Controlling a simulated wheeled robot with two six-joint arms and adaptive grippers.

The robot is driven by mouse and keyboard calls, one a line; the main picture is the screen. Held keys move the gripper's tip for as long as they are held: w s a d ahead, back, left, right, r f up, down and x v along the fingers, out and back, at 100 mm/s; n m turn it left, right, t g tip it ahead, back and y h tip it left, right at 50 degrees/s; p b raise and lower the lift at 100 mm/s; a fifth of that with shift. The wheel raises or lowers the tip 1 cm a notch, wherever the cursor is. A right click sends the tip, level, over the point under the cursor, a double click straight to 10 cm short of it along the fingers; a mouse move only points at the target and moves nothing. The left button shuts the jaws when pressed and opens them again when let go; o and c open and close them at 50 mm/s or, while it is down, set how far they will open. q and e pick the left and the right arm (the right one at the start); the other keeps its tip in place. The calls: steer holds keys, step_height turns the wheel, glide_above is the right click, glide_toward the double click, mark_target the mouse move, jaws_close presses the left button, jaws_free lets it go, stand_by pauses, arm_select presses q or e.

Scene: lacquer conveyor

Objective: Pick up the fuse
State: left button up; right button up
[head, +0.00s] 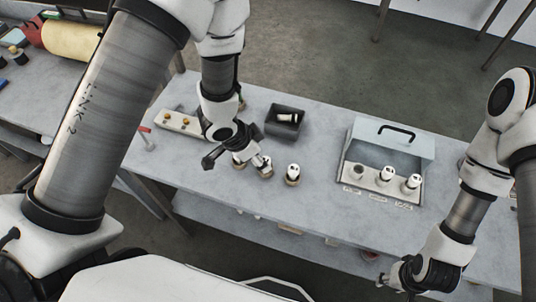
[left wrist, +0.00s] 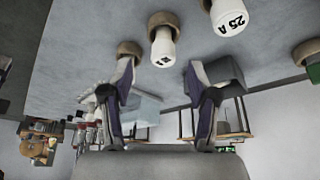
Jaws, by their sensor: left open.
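A white fuse with a brass base (head: 292,174) stands on the grey table. Other fuses are close by, partly hidden by my left gripper (head: 236,164). That gripper is open and empty, low over the table just left of the clear fuse. In the left wrist view its two fingers (left wrist: 158,70) are apart, with a white fuse (left wrist: 163,48) beyond the gap between them. A fuse marked 25 A (left wrist: 230,18) is to its right. My right gripper (head: 386,280) is at the table's front edge, away from the fuses; its jaws are too small to read.
An open metal box (head: 432,147) with a handled lid holds three fuses (head: 385,175). A dark open bin (head: 285,122) stands behind the loose fuses. The table is clear between bin and metal box.

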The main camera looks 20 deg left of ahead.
mark_target(266, 160)
arm_select(q)
steer(key=shift+s+d+f+p, duration=0.1)
steer(key=shift+d+f+p, duration=0.3)
steer(key=shift+f+p, duration=0.25)
steer(key=w+f, duration=0.2)
steer(key=f, duration=0.1)
steer(key=shift+d+f, duration=0.2)
steer(key=shift+w+f, duration=0.25)
steer(key=shift+f, duration=0.05)
steer(key=shift+s+r, duration=0.15)
steer(key=shift+s, duration=0.1)
steer(key=shift+c, duration=0.7)
steer(key=shift+s+r, duration=0.15)
steer(key=c, duration=0.6)
jaws_close()
arm_select(e)
steer(key=shift+s+r, duration=0.2)
steer(key=shift+r, duration=0.55)
